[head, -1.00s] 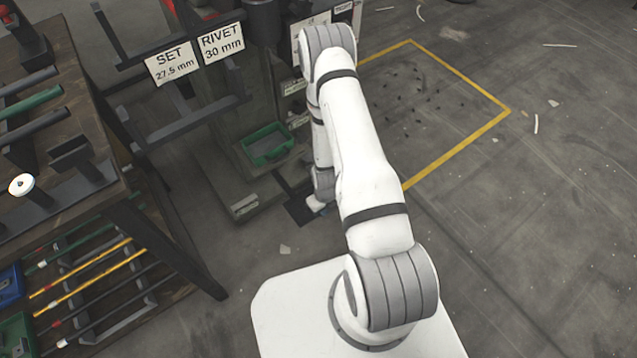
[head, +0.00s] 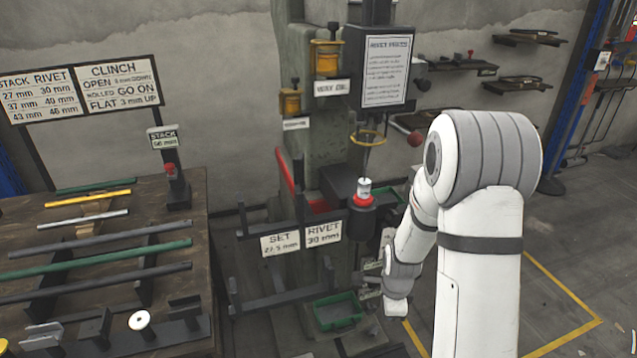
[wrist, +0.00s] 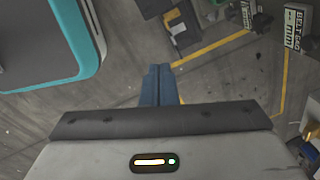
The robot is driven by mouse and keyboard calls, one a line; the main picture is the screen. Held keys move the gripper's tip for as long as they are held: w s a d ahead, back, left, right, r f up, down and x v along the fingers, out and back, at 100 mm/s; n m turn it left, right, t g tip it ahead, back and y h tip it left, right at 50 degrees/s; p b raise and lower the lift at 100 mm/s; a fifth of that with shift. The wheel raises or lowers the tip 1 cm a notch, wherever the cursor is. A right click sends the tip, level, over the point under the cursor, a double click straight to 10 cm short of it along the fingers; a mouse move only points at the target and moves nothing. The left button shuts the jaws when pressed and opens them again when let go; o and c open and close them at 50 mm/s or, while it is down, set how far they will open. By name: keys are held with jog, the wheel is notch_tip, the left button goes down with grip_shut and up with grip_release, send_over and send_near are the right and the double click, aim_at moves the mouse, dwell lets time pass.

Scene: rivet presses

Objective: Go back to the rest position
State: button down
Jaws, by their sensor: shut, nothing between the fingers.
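My gripper (wrist: 160,85) shows in the wrist view as two blue fingers pressed together, with nothing between them. It hangs over bare grey floor near a yellow line. In the head view my white arm rises on the right and folds down at the elbow. Its wrist hangs beside the rivet press, low and to the right of its red-collared post. The fingers are hidden or too small to tell in that view. The rivet press (head: 302,122) stands in the middle, apart from my upper arm.
A wooden bench (head: 60,235) with coloured rods fills the left. SET and RIVET signs (head: 280,243) and dark stands stick out before the press. A green tray (head: 338,312) sits low at its foot. Open floor lies right, with a yellow floor line (head: 560,285).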

jog(key=s+a+r+n+p, duration=0.1)
jog(key=s+r+n+p, duration=0.3)
jog(key=r, duration=0.8)
jog(key=s+r+n+p, duration=0.25)
jog(key=r+n, duration=0.25)
jog(key=r, duration=0.7)
jog(key=s+a+r+n+t+p, duration=0.1)
jog(key=s+r+n+p, duration=0.5)
jog(key=r, duration=0.8)
jog(key=s+n, duration=0.3)
jog(key=s, duration=0.2)
jog(key=shift+a+r+n, duration=0.15)
jog(key=shift+r+n, duration=0.05)
jog(key=shift+n, duration=0.1)
jog(key=shift+a, duration=0.1)
